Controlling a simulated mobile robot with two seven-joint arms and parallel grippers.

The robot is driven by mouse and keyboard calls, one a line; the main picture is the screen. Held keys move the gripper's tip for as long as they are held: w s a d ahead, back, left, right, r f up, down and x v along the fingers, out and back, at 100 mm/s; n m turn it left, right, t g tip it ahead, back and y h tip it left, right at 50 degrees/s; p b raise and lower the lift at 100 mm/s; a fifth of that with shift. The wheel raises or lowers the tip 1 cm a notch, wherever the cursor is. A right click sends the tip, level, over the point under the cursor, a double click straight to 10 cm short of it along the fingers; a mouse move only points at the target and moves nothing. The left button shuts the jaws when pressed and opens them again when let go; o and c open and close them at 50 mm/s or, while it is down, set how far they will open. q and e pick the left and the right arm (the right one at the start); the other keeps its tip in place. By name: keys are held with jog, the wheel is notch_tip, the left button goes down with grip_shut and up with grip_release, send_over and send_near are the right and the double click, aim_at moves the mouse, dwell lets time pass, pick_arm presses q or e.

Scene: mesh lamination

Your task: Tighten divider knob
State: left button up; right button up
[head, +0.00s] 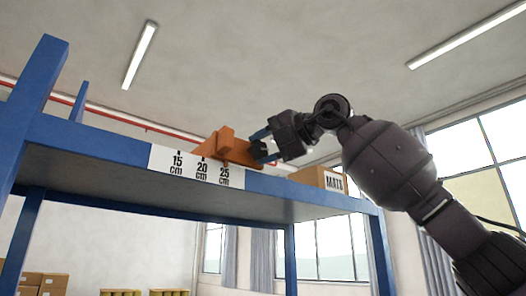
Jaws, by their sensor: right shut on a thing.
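The orange divider (208,146) sits on the front beam of the blue shelf, above a white scale strip (177,165) marked 15, 20 and 25 cm. An orange block stands up on its front, and a small round dark spot shows low on it near the 25 mark. My right gripper (262,148) reaches in from the right and is shut at the divider's right end, at the presumed knob. The knob itself is hidden or too small to make out. My left gripper is not in view.
The blue shelf (90,143) spans the view, with posts at left and right. A cardboard box labelled MATS (322,180) stands on it right of the divider, below my right arm. Boxes (42,283) stand low at the left.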

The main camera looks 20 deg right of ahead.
jog(key=shift+m+y, duration=0.3)
jog(key=shift+m, duration=0.4)
jog(key=o, duration=0.7)
jog(key=shift+o, duration=1)
jog(key=shift+s, duration=0.1)
jog(key=b+v, duration=0.1)
jog(key=v, duration=0.9)
jog(key=shift+s+d+f, duration=0.15)
jog(key=shift+s+d, duration=0.1)
